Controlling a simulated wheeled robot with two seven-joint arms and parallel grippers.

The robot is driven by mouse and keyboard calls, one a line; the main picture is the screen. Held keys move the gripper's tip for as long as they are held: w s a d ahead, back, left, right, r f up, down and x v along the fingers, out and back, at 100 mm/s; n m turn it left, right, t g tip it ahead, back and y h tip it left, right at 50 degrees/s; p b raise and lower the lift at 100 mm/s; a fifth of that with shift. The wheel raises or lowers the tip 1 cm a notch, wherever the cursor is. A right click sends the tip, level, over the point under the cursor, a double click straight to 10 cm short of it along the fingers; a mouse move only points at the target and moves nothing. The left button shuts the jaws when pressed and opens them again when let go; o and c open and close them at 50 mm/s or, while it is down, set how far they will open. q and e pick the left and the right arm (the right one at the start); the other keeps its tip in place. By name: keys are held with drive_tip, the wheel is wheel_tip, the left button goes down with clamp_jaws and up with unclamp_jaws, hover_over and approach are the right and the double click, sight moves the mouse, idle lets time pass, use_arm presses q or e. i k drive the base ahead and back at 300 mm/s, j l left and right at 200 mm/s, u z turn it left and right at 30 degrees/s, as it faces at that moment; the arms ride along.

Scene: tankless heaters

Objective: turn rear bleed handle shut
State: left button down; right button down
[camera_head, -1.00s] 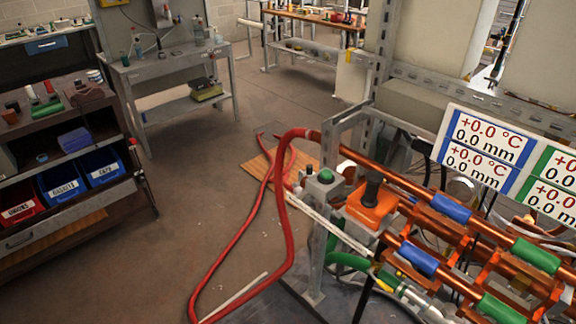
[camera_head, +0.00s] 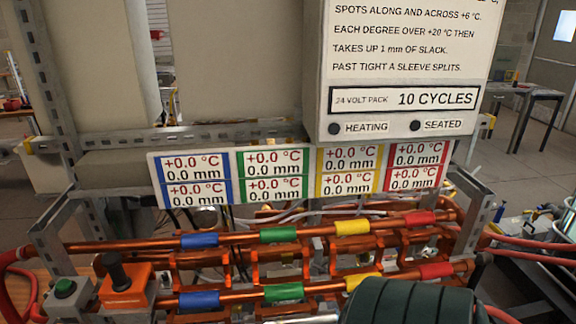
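Two copper pipes cross the rig, a rear one (camera_head: 130,243) and a front one (camera_head: 240,296), each with blue, green, yellow and red sleeves. I cannot make out a rear bleed handle for certain. Pipe ends and fittings lie at the right side near the red hoses (camera_head: 530,243), too small to tell apart. A black upright knob (camera_head: 116,272) stands on an orange block at the left end. A large dark green ribbed shape at the bottom right hides part of the front pipe's right end.
A readout panel (camera_head: 235,177) showing zeros stands behind the pipes, under a large sign box (camera_head: 405,70). A green button (camera_head: 64,288) sits at lower left. Metal frame posts (camera_head: 40,80) flank the rig. A grey table (camera_head: 520,95) stands back right with open floor around it.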

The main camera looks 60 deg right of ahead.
sight(326, 297)
drive_tip(key=z, duration=2.3)
drive_tip(key=j, duration=0.15)
